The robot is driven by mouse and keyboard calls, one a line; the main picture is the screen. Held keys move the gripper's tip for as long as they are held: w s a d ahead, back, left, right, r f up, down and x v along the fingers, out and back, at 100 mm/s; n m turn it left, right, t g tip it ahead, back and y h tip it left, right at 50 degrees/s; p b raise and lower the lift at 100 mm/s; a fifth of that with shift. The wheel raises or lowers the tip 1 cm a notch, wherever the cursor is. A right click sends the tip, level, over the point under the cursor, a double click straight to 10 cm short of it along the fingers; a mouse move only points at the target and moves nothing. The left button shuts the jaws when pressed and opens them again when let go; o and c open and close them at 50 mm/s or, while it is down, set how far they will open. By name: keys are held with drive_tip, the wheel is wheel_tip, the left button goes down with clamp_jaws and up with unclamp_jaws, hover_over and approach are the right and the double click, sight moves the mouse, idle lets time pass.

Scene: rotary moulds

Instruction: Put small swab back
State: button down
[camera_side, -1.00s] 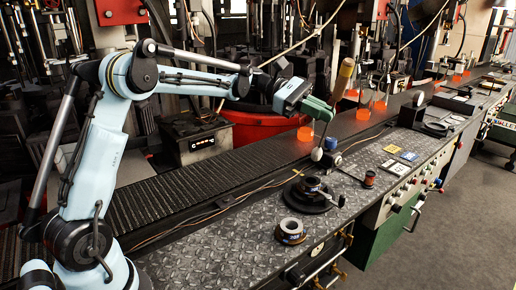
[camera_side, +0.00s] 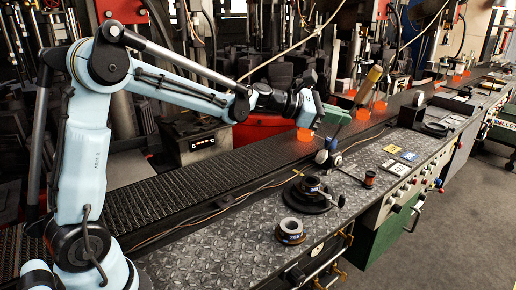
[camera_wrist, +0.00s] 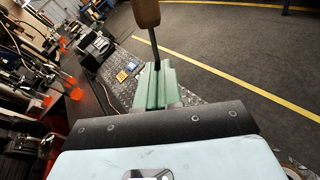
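The small swab has a wooden handle (camera_side: 369,81), a thin dark rod and a pale ball-shaped head (camera_side: 321,156). It leans to the right in the side view, with the handle up and the head low, close to the metal bench top; I cannot tell whether the head touches it. My gripper (camera_side: 336,118), with green fingers, is shut on the rod below the handle. In the wrist view the rod runs down between the green fingers (camera_wrist: 156,85) and the handle (camera_wrist: 146,13) sticks up beyond them. The head is hidden there.
A small dark and blue fitting (camera_side: 331,143) stands right beside the swab head. Black discs (camera_side: 310,196) and a ring-shaped roll (camera_side: 291,229) lie on the bench (camera_side: 220,245). The bench front left is clear.

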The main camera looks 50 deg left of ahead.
drive_tip(key=w+a+f, duration=0.4)
drive_tip(key=a+f, duration=0.6)
drive_tip(key=shift+w+a+f, duration=0.15)
drive_tip(key=shift+w+f, duration=0.05)
drive_tip(key=shift+f, duration=0.2)
